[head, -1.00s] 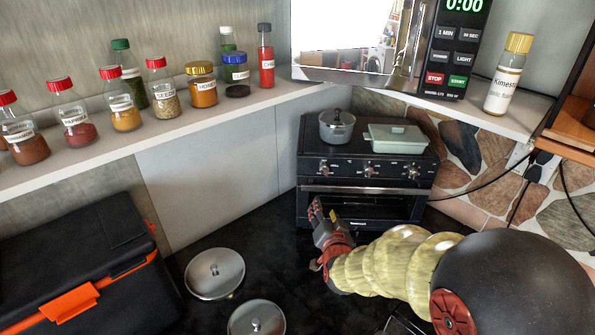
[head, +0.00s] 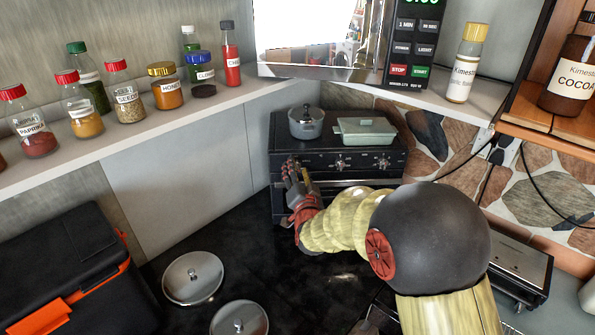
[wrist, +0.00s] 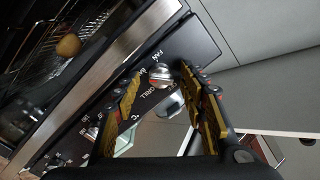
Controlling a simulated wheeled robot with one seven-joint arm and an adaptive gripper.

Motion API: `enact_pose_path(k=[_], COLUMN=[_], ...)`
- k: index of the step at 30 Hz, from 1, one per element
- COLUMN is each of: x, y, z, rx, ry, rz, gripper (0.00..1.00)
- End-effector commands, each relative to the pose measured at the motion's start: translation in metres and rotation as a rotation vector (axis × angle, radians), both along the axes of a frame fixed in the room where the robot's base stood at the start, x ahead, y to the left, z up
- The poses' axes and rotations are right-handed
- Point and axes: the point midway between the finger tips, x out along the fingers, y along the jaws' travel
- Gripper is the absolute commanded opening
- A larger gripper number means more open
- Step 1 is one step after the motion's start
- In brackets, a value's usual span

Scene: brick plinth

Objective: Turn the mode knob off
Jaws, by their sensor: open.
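The toaster oven (head: 330,144) stands in the corner, with its knobs along the upper front. In the wrist view, a silver knob (wrist: 160,74) has markings around it that read FAN and GRILL, so I take it as the mode knob. My gripper (wrist: 161,80) is open, with one yellow-padded finger on each side of this knob. I cannot tell whether either finger touches it. In the head view my gripper (head: 297,172) is at the oven's left front and hides this knob; the middle knob (head: 340,163) and right knob (head: 383,163) show.
A pot (head: 306,124) and a pale green dish (head: 365,132) sit on the oven. A round brown item (wrist: 68,45) is on the rack behind the glass. A spice shelf (head: 140,128) runs along the left wall. Two round lids (head: 192,290) lie on the dark counter.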

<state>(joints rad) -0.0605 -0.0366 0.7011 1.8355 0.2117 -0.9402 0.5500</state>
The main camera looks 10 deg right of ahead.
Motion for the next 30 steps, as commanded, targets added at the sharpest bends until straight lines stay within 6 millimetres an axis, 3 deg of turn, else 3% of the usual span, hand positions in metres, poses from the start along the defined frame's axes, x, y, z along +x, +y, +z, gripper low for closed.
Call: enact_pose_path(k=[8,30], x=[0.0011,0.0008], y=[0.0000,0.0001], z=[0.0001,-0.0004], rx=[0.000,0.000], ry=[0.000,0.001], rz=[0.000,0.001], gripper=[0.41,0.00])
